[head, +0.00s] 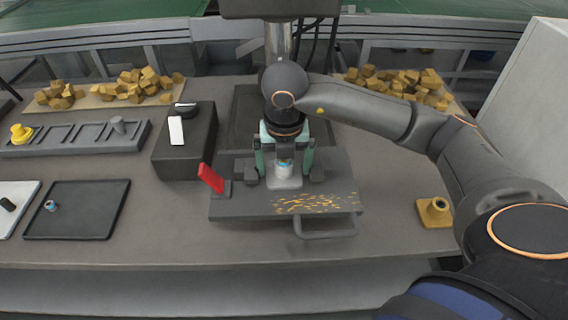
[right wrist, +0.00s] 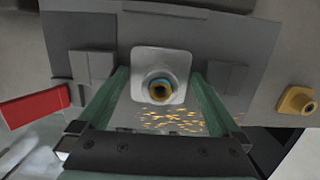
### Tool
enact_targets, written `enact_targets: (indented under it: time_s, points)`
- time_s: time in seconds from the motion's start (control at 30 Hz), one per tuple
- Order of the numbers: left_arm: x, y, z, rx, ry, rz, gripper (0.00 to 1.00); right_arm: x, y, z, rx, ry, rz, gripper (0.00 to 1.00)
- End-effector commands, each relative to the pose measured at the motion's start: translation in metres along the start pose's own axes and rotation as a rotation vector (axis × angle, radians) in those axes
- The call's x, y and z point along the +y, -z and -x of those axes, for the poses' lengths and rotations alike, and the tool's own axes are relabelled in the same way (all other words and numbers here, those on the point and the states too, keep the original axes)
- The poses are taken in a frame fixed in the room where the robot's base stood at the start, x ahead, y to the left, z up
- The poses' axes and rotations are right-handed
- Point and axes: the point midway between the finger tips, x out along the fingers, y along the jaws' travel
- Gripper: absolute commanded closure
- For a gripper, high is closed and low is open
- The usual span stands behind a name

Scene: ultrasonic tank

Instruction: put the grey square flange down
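The grey square flange (head: 284,181) sits on a dark grey plate (head: 240,206) between two small dark blocks. In the right wrist view the flange (right wrist: 146,57) shows its rounded square face and a round neck with a blue ring and a brass-coloured bore. My right gripper (head: 284,167) points down over it. Its two green fingers stand on either side of the flange, apart, with narrow gaps visible; the right wrist view shows the same fingers (right wrist: 160,78). My left gripper is not in view.
A red lever (head: 211,178) stands at the plate's left, and a handle (head: 326,232) juts from its front. Gold chips lie on the plate. A brass flange (head: 435,211) is at right. A black box (head: 185,150), a dark tray (head: 77,222) and a slotted rack (head: 75,148) are at left.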

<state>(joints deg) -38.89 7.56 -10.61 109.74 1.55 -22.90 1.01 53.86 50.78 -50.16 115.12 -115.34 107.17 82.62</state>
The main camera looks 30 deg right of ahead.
Motion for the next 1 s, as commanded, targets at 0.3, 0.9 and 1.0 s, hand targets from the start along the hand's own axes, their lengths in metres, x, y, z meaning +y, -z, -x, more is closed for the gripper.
enact_targets:
  time_s: [0.3,0.9,1.0]
  points:
    - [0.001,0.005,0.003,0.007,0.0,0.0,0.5,0.001,-0.001,0.017,-0.002,-0.003,-0.001,0.0]
    - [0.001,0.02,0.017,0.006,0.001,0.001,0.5,0.0,-0.001,0.119,-0.001,-0.001,0.0,0.0]
    - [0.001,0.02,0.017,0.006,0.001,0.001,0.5,0.0,-0.001,0.123,0.0,-0.001,0.0,0.0]
